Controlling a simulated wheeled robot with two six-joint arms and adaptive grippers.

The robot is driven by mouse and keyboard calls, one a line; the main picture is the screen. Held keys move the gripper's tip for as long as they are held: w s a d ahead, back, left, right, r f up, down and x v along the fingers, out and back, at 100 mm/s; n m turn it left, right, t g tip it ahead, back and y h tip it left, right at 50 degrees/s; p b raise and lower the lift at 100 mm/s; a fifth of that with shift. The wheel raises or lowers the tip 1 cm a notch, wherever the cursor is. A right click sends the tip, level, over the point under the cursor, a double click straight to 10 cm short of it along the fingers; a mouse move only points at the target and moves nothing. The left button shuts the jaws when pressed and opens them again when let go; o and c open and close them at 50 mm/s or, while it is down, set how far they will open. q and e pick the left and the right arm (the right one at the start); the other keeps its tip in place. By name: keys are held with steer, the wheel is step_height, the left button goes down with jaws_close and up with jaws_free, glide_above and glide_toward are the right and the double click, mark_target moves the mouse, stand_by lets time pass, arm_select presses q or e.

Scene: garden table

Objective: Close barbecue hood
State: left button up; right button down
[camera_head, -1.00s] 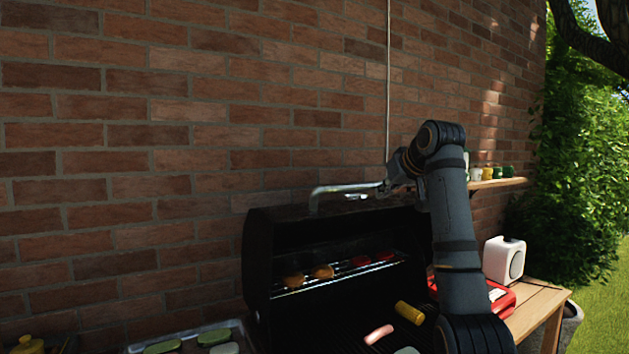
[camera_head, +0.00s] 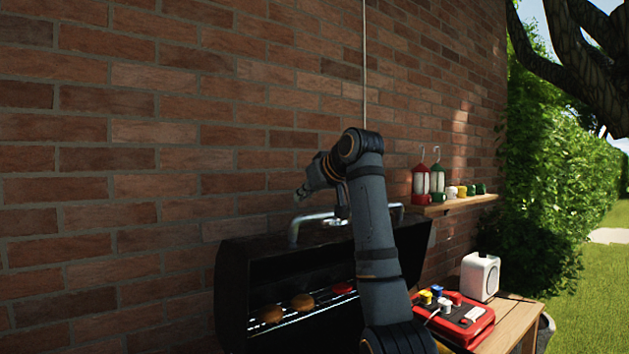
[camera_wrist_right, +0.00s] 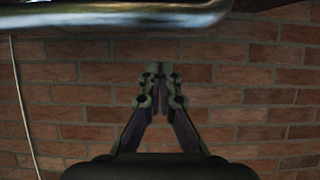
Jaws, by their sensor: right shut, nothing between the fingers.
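The barbecue hood (camera_head: 238,290) is black and stands open against the brick wall. Its silver bar handle (camera_head: 296,232) runs along the top edge. My right gripper (camera_head: 300,193) is above the left part of the handle, apart from it as far as I can tell, with its fingers pointing left. In the right wrist view the closed fingers (camera_wrist_right: 160,72) are empty in front of the brick wall, and the handle (camera_wrist_right: 110,17) crosses the top of the picture. My right arm hides the hood's middle right part. My left gripper is not in view.
Patties (camera_head: 302,302) lie on the rack (camera_head: 282,318) inside the hood. A red case (camera_head: 465,325) and a white box (camera_head: 480,276) stand on the wooden side table (camera_head: 520,312) at right. A wall shelf (camera_head: 455,203) holds lanterns and cups.

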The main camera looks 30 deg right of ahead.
steer(key=shift+s+d+f+b, duration=0.1)
steer(key=shift+s+f+b, duration=0.05)
steer(key=shift+s+f, duration=0.45)
steer(key=shift+s+d+f+b, duration=0.15)
steer(key=shift+s+f, duration=0.2)
steer(key=shift+s, duration=0.3)
steer(key=shift+s+a+f, duration=0.1)
steer(key=shift+s+f, duration=0.1)
steer(key=shift+s, duration=0.1)
steer(key=shift+s+f, duration=0.1)
steer(key=shift+f, duration=0.05)
